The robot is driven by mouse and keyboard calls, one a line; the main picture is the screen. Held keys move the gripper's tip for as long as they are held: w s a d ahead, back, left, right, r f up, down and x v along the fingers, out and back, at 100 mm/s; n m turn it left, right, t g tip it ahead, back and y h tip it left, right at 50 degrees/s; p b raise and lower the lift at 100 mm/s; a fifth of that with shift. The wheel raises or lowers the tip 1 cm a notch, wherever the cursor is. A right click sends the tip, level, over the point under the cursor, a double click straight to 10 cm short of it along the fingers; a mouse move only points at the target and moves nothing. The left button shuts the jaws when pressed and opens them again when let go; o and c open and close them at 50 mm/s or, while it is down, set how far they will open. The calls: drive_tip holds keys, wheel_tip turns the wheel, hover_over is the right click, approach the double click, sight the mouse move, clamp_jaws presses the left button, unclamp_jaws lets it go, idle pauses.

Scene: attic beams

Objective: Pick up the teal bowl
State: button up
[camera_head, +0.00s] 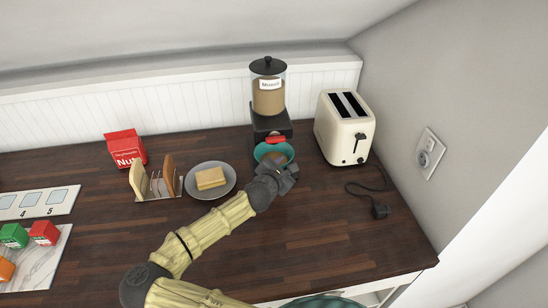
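The teal bowl (263,149) stands on the dark wood counter, in front of the dispenser's base. It holds something brownish. My gripper (287,172) is at the bowl's front right edge and covers part of it. The fingers are too small and too hidden to show whether they are open, or whether they touch the rim.
A dispenser (268,98) stands behind the bowl and a cream toaster (344,128) to its right, with a cord and plug (380,210). A grey plate (196,191) with a yellow block, a toast rack (160,190) and a red bag (125,148) are left. The front right counter is clear.

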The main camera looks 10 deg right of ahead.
drive_tip(key=shift+x, duration=1.25)
drive_tip(key=shift+s, duration=0.1)
drive_tip(key=shift+r, duration=0.1)
clamp_jaws()
